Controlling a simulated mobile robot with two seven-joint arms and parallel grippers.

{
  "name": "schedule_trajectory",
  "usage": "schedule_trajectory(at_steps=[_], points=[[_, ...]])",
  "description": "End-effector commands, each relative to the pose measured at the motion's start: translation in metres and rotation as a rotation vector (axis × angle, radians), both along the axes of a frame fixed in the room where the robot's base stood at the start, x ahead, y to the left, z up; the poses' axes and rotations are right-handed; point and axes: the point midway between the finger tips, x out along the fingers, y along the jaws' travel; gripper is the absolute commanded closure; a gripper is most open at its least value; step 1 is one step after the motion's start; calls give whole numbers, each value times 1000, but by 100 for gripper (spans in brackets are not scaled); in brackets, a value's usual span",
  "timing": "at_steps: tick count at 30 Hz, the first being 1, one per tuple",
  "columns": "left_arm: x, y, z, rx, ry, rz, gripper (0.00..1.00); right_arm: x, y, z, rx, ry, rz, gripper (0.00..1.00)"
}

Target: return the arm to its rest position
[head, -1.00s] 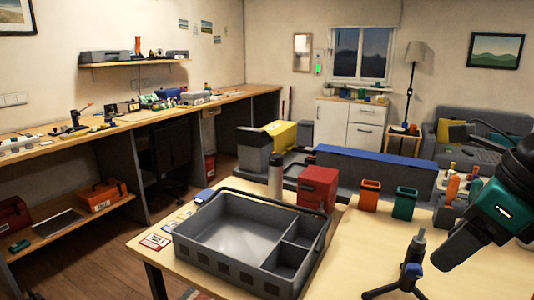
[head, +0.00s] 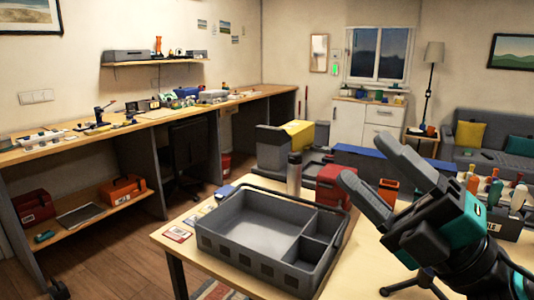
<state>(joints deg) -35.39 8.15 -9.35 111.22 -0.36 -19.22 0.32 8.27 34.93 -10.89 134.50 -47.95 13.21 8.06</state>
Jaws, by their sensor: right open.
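My right gripper (head: 378,180) is in the head view at the right, raised above the right part of the table. Its two grey fingers point up and to the left, spread apart, with nothing between them. The arm enters from the lower right corner. The gripper hides part of the table and some of what stands on it. My left gripper is not in view.
A grey compartment tray (head: 262,262) stands empty on the wooden table (head: 172,252). Behind it are a red box (head: 328,186), a grey bottle (head: 294,174) and an orange cup (head: 389,188). A black tripod stand (head: 402,284) is below the gripper. A workbench (head: 150,115) lines the left wall.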

Motion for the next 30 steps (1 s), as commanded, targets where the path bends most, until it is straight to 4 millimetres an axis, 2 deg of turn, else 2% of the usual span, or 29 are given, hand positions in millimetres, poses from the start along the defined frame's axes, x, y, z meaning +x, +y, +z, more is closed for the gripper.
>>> schedule_trajectory(at_steps=[1,5,8,11,12,14,15,18,21,24,30], points=[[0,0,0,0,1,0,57,11,-14,-8,113,100,-55,39],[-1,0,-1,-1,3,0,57,39,-53,-44,368,371,-220,39],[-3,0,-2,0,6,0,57,51,-81,-92,530,607,-356,39],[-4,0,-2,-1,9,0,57,50,-103,-152,661,861,-496,39],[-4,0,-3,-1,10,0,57,45,-109,-178,706,970,-552,39],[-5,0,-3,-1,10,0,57,32,-115,-218,760,1134,-634,39],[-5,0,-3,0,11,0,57,21,-117,-243,787,1242,-686,39],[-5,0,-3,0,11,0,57,-10,-117,-293,832,1474,-789,39],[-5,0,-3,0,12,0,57,-41,-112,-328,847,1658,-867,39],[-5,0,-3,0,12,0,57,-70,-106,-352,846,1812,-925,39],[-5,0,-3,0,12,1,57,-125,-91,-385,825,2080,-1012,39]])
